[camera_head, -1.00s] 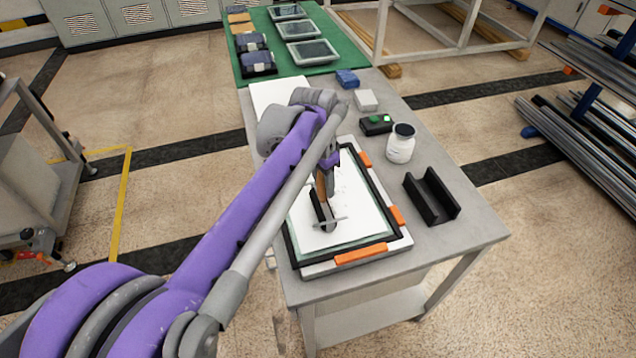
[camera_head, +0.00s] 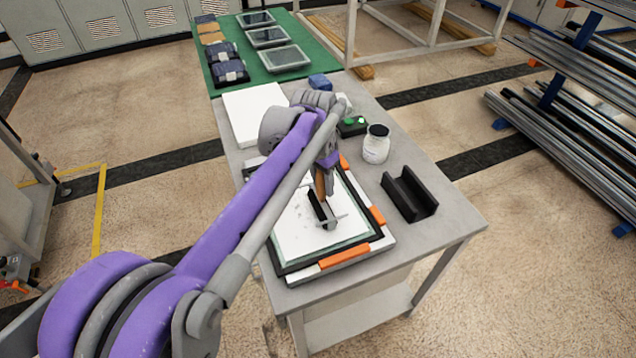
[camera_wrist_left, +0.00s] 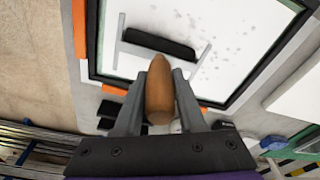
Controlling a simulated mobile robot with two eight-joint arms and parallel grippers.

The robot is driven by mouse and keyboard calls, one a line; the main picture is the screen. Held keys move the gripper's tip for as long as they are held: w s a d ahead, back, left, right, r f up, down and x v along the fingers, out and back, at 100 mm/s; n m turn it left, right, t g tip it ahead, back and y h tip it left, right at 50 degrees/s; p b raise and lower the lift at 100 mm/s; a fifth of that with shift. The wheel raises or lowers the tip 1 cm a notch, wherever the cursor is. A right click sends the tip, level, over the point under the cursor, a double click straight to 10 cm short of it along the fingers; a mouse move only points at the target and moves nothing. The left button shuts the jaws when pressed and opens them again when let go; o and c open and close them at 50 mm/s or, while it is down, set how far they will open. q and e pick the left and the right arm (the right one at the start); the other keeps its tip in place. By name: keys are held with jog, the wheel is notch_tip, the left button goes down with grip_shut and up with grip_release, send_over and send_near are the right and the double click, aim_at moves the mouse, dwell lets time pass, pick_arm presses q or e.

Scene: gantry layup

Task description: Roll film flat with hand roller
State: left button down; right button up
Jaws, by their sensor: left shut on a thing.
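My left gripper (camera_head: 324,178) is shut on the orange-brown handle (camera_wrist_left: 160,92) of the hand roller. The roller's black cylinder (camera_wrist_left: 158,44) in its grey frame is over the white film (camera_wrist_left: 215,45), and it also shows in the head view (camera_head: 322,210). It looks down on the film or very close to it; contact is not clear. The film (camera_head: 298,238) lies in a dark-edged frame (camera_head: 285,268) with orange clips, and small grey specks or bubbles show on it near the roller. My arm hides part of the film. My right gripper is in neither view.
A green mat (camera_head: 245,82) lies beyond. Metal bars (camera_head: 560,140) are racked at right.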

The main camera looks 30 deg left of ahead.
pick_arm(q)
jog(key=shift+w+d, duration=0.75)
jog(key=shift+w, duration=0.1)
jog(key=shift+a+r+p, duration=0.1)
jog(key=shift+p, duration=0.3)
jog(key=shift+s+a+f, duration=0.1)
jog(key=shift+s+a, duration=0.75)
jog(key=shift+s, duration=0.3)
jog(key=shift+s+a+f, duration=0.1)
jog(key=shift+s+a, duration=0.75)
jog(key=shift+s, duration=0.25)
jog(key=s+a, duration=0.1)
jog(key=s, duration=0.1)
jog(key=s+a, duration=0.2)
jog(key=shift+s+a, duration=0.1)
jog(key=shift+a, duration=0.1)
notch_tip(320, 180, up, 5)
jog(key=p, duration=0.4)
